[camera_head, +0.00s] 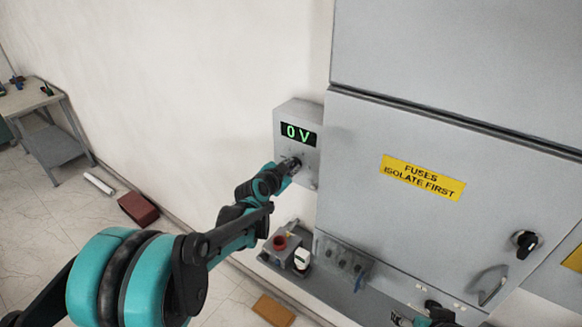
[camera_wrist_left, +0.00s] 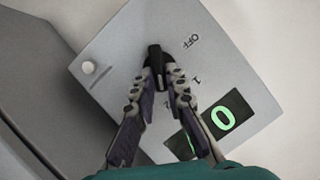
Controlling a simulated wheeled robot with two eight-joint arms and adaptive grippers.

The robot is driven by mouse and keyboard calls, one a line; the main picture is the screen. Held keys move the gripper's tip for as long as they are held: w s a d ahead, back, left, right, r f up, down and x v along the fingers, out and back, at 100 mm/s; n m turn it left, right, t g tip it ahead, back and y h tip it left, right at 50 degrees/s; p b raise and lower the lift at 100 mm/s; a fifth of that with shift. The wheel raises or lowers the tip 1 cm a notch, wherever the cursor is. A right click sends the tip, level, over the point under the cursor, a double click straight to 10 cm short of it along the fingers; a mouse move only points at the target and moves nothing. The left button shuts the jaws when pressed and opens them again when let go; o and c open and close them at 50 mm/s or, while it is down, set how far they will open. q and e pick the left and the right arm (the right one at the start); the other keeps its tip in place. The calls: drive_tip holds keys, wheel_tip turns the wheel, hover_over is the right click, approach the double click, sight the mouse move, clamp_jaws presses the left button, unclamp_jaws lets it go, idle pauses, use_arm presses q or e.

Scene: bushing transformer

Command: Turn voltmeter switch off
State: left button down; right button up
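The voltmeter (camera_head: 311,153) is a grey box on the wall beside the large cabinet, and its display (camera_head: 298,134) reads 0 V in green. Its black rotary switch (camera_wrist_left: 155,55) shows in the left wrist view, near printed marks OFF, 1 and 2. My left gripper (camera_head: 292,163) is at the switch; in the left wrist view its fingers (camera_wrist_left: 161,76) come together on the switch's black handle. The fingers hide part of the handle and the 2 mark. A small teal and black part of my right arm (camera_head: 437,315) shows at the bottom edge; its fingers are not clear.
The grey cabinet (camera_head: 450,130) with a yellow fuses label (camera_head: 422,177) stands just right of the voltmeter. It has a black knob (camera_head: 525,243) and a handle (camera_head: 490,284). A shelf with small parts lies below. A table (camera_head: 28,98) stands far left.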

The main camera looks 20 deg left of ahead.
idle(0.3)
use_arm(q)
drive_tip(key=n+h+b, duration=0.1)
drive_tip(key=n, duration=0.1)
drive_tip(key=a+n+g+h, duration=0.1)
drive_tip(key=n, duration=0.1)
drive_tip(key=shift+w+h+b, duration=0.15)
drive_tip(key=shift+h+b, duration=0.15)
drive_tip(key=shift+b, duration=0.1)
drive_tip(key=shift+w+a+f+n+h+b, duration=0.1)
drive_tip(key=shift+a+f+n+h+b, duration=0.15)
drive_tip(key=shift+n+h+b, duration=1.6)
drive_tip(key=shift+w+a+f+n+h+b, duration=0.1)
drive_tip(key=shift+a+f+n+h+b, duration=0.4)
drive_tip(key=shift+n+b, duration=1.5)
drive_tip(key=shift+w+d+f+n+h+b, duration=0.15)
drive_tip(key=shift+n+h+b, duration=1.15)
drive_tip(key=shift+n, duration=1.45)
drive_tip(key=shift+s, duration=0.1)
drive_tip(key=c, duration=1.5)
unclamp_jaws()
drive_tip(key=shift+r, duration=0.1)
drive_tip(key=shift+c, duration=0.2)
drive_tip(key=shift+a, duration=0.1)
